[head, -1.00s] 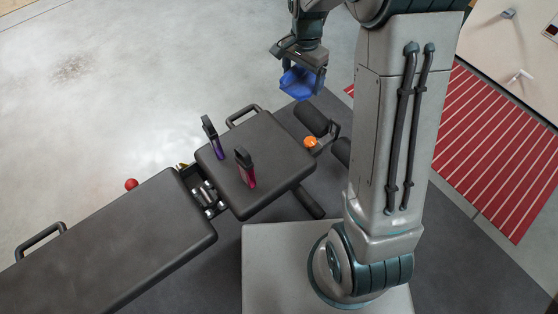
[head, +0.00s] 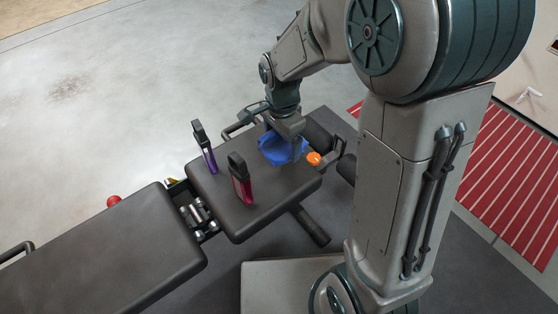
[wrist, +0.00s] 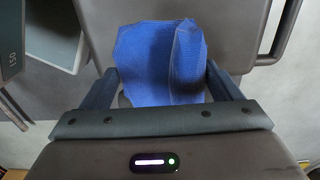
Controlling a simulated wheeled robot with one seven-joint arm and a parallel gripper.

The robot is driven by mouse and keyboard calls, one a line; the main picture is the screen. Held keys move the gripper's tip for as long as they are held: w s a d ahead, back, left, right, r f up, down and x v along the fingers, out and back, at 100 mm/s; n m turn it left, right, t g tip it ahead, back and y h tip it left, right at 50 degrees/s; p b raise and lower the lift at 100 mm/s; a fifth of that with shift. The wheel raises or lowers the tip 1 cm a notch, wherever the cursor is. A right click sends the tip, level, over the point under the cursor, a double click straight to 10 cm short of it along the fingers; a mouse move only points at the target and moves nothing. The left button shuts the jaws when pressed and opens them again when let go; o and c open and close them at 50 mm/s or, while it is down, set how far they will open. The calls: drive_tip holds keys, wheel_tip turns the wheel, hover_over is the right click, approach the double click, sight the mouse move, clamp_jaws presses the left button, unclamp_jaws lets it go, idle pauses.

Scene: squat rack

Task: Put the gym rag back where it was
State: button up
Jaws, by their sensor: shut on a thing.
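The gym rag (head: 283,149) is a crumpled blue cloth at the right end of the bench's short pad (head: 262,187). In the wrist view the rag (wrist: 160,62) fills the space between the two fingers of my gripper (wrist: 165,92), with the dark pad behind it. My gripper is shut on the rag and points down at the pad. In the head view my gripper (head: 290,135) partly covers the rag. The rag is at or just above the pad; I cannot tell whether it touches.
A purple-and-black object (head: 204,147) and a red-and-black one (head: 240,180) stand on the same pad, left of the rag. An orange knob (head: 314,159) is close on the right. The long pad (head: 110,250) is clear. A red ball (head: 114,201) shows beyond it.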

sight(279, 149)
drive_tip(key=shift+s+a+f, duration=0.35)
drive_tip(key=shift+s+f, duration=0.2)
drive_tip(key=shift+s, duration=0.1)
drive_tip(key=shift+f+b, duration=1.2)
drive_tip(key=shift+f, duration=0.75)
drive_tip(key=shift+f, duration=0.1)
drive_tip(key=o, duration=0.8)
wheel_tip(279, 149, up, 12)
drive_tip(key=p, duration=0.5)
drive_tip(key=shift+s+d+r+n+t, duration=0.2)
drive_tip(key=shift+s+d+r+n, duration=0.25)
drive_tip(key=shift+s+d+n, duration=1.5)
drive_tip(key=shift+s+d+r+n+t, duration=0.2)
drive_tip(key=shift+s+d+r+n, duration=0.2)
drive_tip(key=shift+s+d+n, duration=1.55)
drive_tip(key=shift+s+d+r+n+t, duration=0.2)
drive_tip(key=shift+s+d+r+n, duration=0.25)
drive_tip(key=shift+s+d+n, duration=1.5)
drive_tip(key=shift+s, duration=0.15)
